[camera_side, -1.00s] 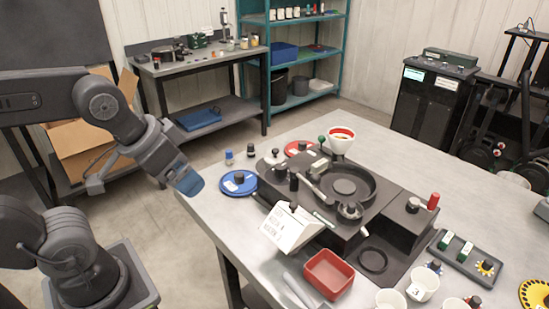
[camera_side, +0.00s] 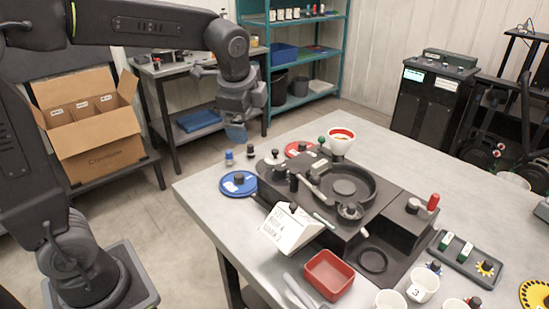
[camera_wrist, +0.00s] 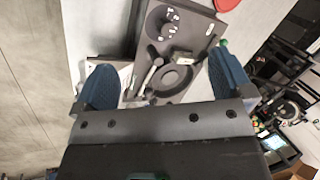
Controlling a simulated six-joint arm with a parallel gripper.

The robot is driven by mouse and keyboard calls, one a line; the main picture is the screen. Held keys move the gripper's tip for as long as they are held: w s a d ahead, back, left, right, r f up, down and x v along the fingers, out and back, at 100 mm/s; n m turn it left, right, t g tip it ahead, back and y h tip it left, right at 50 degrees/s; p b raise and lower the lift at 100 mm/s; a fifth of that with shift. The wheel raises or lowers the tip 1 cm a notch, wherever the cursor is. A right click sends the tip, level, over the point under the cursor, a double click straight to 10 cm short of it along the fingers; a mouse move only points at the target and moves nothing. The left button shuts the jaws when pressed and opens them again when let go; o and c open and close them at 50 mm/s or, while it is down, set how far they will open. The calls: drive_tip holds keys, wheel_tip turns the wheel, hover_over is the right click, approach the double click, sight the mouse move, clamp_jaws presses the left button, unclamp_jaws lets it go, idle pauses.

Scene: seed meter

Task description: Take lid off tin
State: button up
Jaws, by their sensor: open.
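I cannot pick out a lidded tin for sure in either view. In the side view my gripper (camera_side: 236,130) hangs in the air beyond the table's far left corner, fingers pointing down, apart from everything. In the wrist view its two blue fingers (camera_wrist: 165,80) are spread wide with nothing held between them. The dark seed meter (camera_side: 345,200) stands on the grey table; it also shows in the wrist view (camera_wrist: 172,50), below and between the fingers.
A white cup with a red rim (camera_side: 341,141) stands behind the meter. A red tray (camera_side: 328,273), a white card stand (camera_side: 290,228) and white cups (camera_side: 423,284) are near the front. The table's right back is clear.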

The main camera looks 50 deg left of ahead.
drive_tip(key=w+a+f+m+g, duration=0.1)
drive_tip(key=w+a+f+m, duration=0.2)
drive_tip(key=w, duration=0.4)
drive_tip(key=m+g+y, duration=0.1)
drive_tip(key=m+y, duration=0.1)
drive_tip(key=m, duration=0.5)
approach(275, 152)
drive_tip(key=shift+m, duration=0.3)
drive_tip(key=x, duration=0.5)
drive_tip(key=shift+w+f, duration=0.25)
drive_tip(key=shift+s+x, duration=0.1)
drive_tip(key=shift+x, duration=1.25)
drive_tip(key=shift+s+x, duration=0.15)
drive_tip(key=shift+x, duration=1.2)
drive_tip(key=c, duration=0.9)
